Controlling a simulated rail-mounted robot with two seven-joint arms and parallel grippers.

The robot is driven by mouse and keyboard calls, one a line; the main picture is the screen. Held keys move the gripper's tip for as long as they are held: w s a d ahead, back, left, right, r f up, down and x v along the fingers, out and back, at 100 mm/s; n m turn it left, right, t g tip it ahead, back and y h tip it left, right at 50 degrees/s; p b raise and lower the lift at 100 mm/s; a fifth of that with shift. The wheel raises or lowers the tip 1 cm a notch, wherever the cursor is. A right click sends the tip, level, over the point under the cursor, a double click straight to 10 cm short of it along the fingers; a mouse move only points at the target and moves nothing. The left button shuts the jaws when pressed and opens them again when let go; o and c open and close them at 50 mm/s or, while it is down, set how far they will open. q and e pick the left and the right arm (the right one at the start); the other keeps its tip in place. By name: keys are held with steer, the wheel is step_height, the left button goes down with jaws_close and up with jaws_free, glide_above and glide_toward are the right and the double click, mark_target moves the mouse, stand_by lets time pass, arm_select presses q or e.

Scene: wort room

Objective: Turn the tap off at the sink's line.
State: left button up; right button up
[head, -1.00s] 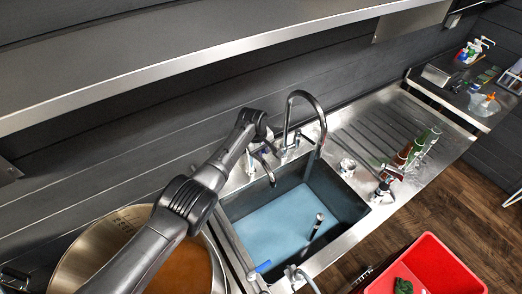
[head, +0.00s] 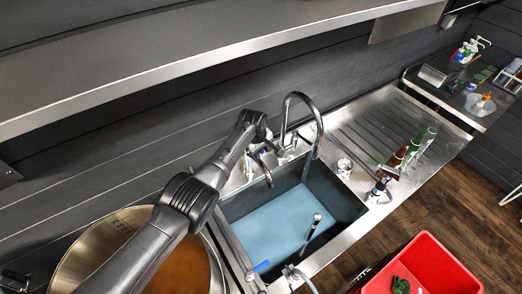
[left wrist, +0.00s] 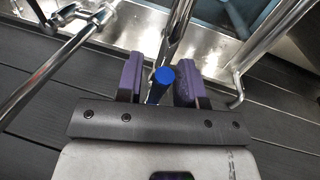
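A chrome gooseneck tap (head: 286,122) stands at the sink's back edge, its spout bent over the basin. My left gripper (head: 264,143) is at the tap's foot, left of the neck; its fingers are small and partly hidden there. In the left wrist view, a lever with a blue round end (left wrist: 163,76) lies between the purple pads of my left gripper (left wrist: 159,84). The pads stand apart, with a gap on the lever's left; contact on the right is unclear. The sink (head: 276,226) holds bluish water. Whether water runs from the spout is unclear. My right gripper is not in view.
A blue-handled valve (head: 262,267) sits at the sink's front edge. A large pot (head: 75,256) of brown liquid stands left, under my arm. A red crate (head: 456,272) is at lower right. A steel shelf (head: 200,68) overhangs the back.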

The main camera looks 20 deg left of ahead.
arm_select(q)
steer(key=shift+o, duration=0.4)
steer(key=shift+r, duration=0.1)
steer(key=shift+r, duration=0.25)
step_height(320, 180, up, 13)
steer(key=s+a, duration=0.1)
steer(key=s, duration=0.1)
steer(key=shift+a+p, duration=0.25)
steer(key=shift+p, duration=0.2)
steer(key=shift+s+f, duration=0.1)
